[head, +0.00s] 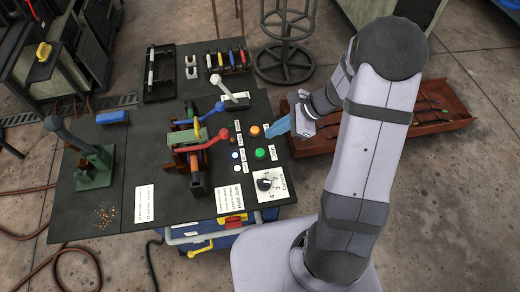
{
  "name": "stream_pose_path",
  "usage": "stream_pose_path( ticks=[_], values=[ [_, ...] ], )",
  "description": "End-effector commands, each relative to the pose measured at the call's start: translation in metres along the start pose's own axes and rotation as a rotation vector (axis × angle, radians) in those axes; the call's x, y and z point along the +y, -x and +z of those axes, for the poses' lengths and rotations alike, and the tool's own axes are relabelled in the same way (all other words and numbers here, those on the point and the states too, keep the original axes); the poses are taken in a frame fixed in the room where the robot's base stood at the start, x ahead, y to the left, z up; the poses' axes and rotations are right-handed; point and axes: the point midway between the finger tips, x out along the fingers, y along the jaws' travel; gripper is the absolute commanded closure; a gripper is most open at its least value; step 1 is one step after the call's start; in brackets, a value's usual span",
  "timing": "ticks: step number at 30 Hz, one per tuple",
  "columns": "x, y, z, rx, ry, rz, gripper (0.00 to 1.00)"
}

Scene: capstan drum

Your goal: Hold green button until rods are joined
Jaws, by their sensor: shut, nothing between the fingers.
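The green button (260,154) is a round push button on the control panel at the right end of the dark workbench. My gripper (271,134) has light-blue fingers that are shut and empty. Its tip is beside the orange button (255,131), above and to the right of the green button in the picture and apart from it. A clamping machine (191,152) with red and blue handles stands mid-bench. Whether rods meet inside the clamps is hidden.
A black selector dial (265,184) on a white plate sits below the green button. A green lever tool (93,165) stands on the left. Trays with tools lie at the back of the bench. A reddish-brown tray (440,112) is on the floor behind my arm.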

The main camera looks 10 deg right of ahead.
Motion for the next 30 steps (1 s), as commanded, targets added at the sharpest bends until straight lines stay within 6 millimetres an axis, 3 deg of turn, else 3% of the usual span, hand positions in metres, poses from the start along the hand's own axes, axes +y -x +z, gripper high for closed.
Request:
stream_pose_path(
  ticks=[6,12,19,30],
  values=[
    [0.009,-0.009,0.022,-0.109,-0.532,-0.015,1.0],
    [0.002,-0.007,0.03,-0.155,-0.829,-0.012,1.0],
    [0.002,-0.007,0.031,-0.16,-0.986,0.004,1.0],
    [0.002,-0.007,0.031,-0.159,-1.015,0.007,1.0]
  ],
)
